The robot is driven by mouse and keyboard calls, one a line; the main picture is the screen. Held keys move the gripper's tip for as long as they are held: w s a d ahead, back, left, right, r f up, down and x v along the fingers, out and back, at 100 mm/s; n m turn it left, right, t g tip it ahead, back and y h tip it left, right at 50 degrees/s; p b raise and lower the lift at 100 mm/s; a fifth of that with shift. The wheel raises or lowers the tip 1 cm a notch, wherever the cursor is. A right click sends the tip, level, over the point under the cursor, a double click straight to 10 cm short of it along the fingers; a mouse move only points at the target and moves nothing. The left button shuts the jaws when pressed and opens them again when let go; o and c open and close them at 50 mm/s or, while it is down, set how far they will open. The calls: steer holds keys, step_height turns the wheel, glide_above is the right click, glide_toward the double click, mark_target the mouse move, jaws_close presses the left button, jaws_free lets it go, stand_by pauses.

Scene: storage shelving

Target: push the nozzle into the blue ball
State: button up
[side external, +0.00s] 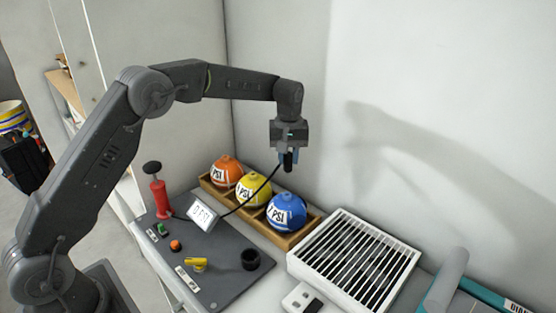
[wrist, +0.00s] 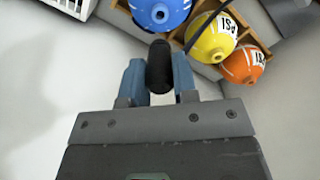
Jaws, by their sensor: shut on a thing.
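My gripper (side external: 288,158) is shut on the black nozzle (wrist: 160,68), which sits between its two blue fingers (wrist: 160,88) in the wrist view. A thin black hose runs from the nozzle down toward the pump panel. The blue ball (side external: 286,212) sits at the right end of a wooden tray. My gripper hangs above the tray, apart from the ball. In the wrist view the blue ball (wrist: 160,12) is at the top edge, just beyond the nozzle tip, with a round pale valve ring (wrist: 160,13) showing. Its upper part is cut off there.
The wooden tray (side external: 312,229) also holds a yellow ball (side external: 253,190) and an orange ball (side external: 226,171). A grey panel (side external: 215,262) carries a red pump (side external: 158,197), a "0 PSI" display (side external: 203,214) and several controls. A white slatted crate (side external: 354,262) stands right of the tray, near the wall.

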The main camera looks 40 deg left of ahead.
mark_target(288, 173)
stand_by(0.3)
steer(key=shift+f, duration=2.9)
steer(key=shift+f, duration=1.35)
stand_by(0.6)
steer(key=o, duration=1.6)
steer(key=shift+r, duration=0.15)
steer(key=shift+r, duration=3.9)
